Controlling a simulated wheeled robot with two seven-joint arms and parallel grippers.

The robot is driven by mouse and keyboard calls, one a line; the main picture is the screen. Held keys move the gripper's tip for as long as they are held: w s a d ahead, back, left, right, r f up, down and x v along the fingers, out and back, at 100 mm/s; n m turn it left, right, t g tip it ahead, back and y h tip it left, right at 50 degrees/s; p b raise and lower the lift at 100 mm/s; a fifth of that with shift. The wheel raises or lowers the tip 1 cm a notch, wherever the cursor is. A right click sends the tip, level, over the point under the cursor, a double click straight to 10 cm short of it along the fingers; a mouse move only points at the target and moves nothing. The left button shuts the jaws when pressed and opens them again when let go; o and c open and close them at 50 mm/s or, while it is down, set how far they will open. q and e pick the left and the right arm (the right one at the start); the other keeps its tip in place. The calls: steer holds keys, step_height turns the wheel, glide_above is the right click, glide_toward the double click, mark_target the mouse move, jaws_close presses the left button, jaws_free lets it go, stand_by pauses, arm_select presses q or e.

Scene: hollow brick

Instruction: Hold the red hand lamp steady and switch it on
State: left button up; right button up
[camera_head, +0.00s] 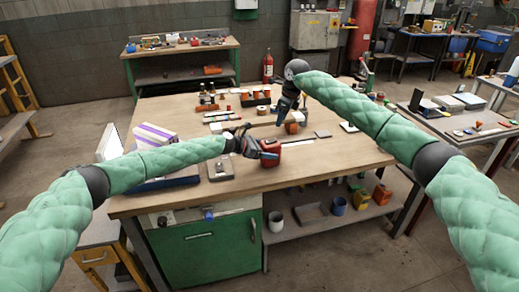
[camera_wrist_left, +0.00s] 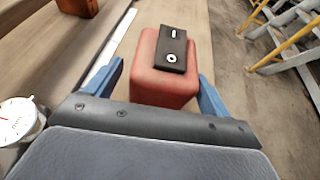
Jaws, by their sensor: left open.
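The red hand lamp (camera_head: 270,158) stands on the wooden workbench (camera_head: 240,181), near the middle of its top. In the left wrist view the lamp (camera_wrist_left: 160,85) is a red block with a black panel (camera_wrist_left: 171,50) on top, carrying a small white lever and a round white-ringed mark. My left gripper (camera_head: 260,150) is open at the lamp, with one blue finger on each side of it. Gaps show between fingers and lamp. My right gripper (camera_head: 285,112) points down farther back, above a small orange and pale object (camera_head: 294,125); its jaw opening is too small to tell.
A dial gauge (camera_wrist_left: 17,120) lies to the left in the wrist view. A purple-striped white box (camera_head: 154,135) stands at the left end. The bench's right front is mostly clear.

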arm_select(q)
steer(key=shift+x, duration=0.8)
